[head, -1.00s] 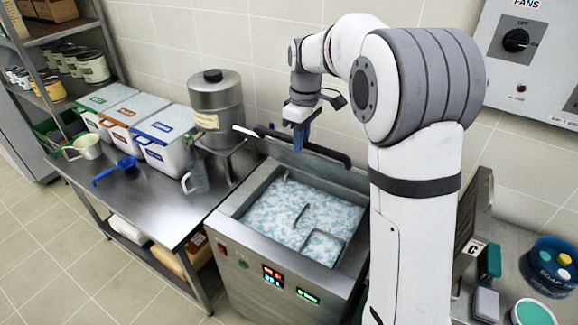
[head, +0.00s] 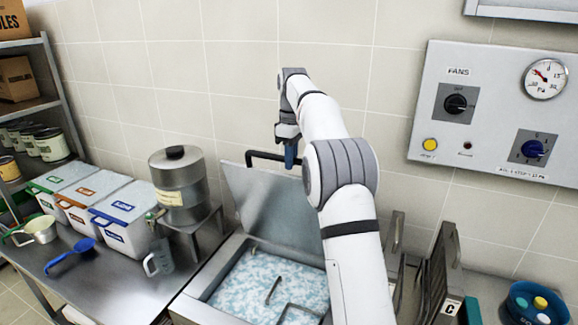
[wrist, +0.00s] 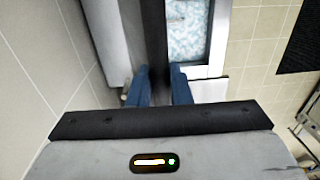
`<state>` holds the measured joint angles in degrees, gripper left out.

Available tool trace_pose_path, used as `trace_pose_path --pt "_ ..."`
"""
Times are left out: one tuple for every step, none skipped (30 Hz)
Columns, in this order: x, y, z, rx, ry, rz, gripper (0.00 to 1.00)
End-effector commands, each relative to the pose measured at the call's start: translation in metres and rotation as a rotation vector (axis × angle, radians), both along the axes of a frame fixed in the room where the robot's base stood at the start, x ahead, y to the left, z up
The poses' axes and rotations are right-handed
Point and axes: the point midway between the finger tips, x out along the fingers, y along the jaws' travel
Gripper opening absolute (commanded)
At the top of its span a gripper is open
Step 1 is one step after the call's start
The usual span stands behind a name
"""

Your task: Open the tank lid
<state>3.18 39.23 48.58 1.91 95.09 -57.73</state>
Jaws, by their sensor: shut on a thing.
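The tank (head: 205,285) is a steel basin holding white and blue foamy liquid, which also shows in the wrist view (wrist: 188,30). Its grey lid (head: 262,205) stands raised and steeply tilted at the back, leaving the tank uncovered. A black bar handle (head: 262,155) runs along the lid's top edge. My gripper (head: 291,155) is at the handle's right part. In the wrist view, the blue fingers of my gripper (wrist: 160,82) are shut around the black handle bar (wrist: 156,40). My arm hides the lid's right part and the tank's right side.
A steel pot (head: 180,190) stands on a stand left of the tank. Lidded bins (head: 122,218), a blue scoop (head: 70,255) and a jug (head: 158,260) are on the left counter. The tiled wall is close behind the lid. A control panel (head: 490,120) hangs at right.

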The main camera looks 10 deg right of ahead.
Motion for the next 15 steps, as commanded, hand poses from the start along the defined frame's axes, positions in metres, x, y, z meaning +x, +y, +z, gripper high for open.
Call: trace_pose_path --pt "0.0033 -0.0017 -0.0054 0.001 0.007 0.0 0.0" --pt "0.0043 -0.0026 -0.0048 0.001 0.007 0.0 0.0" --pt "0.0054 -0.0035 -0.0044 0.001 0.007 0.0 0.0" --pt "0.0062 -0.0041 -0.0041 0.001 0.007 0.0 0.0" --pt "0.007 -0.0047 -0.0039 0.001 0.007 0.0 0.0" --pt "0.0077 -0.0052 -0.0038 0.001 0.007 0.0 0.0" --pt "0.0081 -0.0056 -0.0038 0.002 0.007 0.0 0.0" --pt "0.0083 -0.0057 -0.0039 0.002 0.007 0.0 0.0" --pt "0.0085 -0.006 -0.0039 0.001 0.009 0.0 0.0" --pt "0.0085 -0.0061 -0.0039 0.001 0.009 0.0 0.0" --pt "0.0086 -0.0062 -0.0039 0.001 0.009 0.0 0.0" --pt "0.0086 -0.0062 -0.0039 0.001 0.009 0.0 0.0" --pt "0.0085 -0.0063 -0.0039 0.001 0.009 0.0 0.0" --pt "0.0084 -0.0062 -0.0039 0.001 0.009 0.0 0.0" --pt "0.0084 -0.0062 -0.004 0.001 0.009 0.0 0.0"
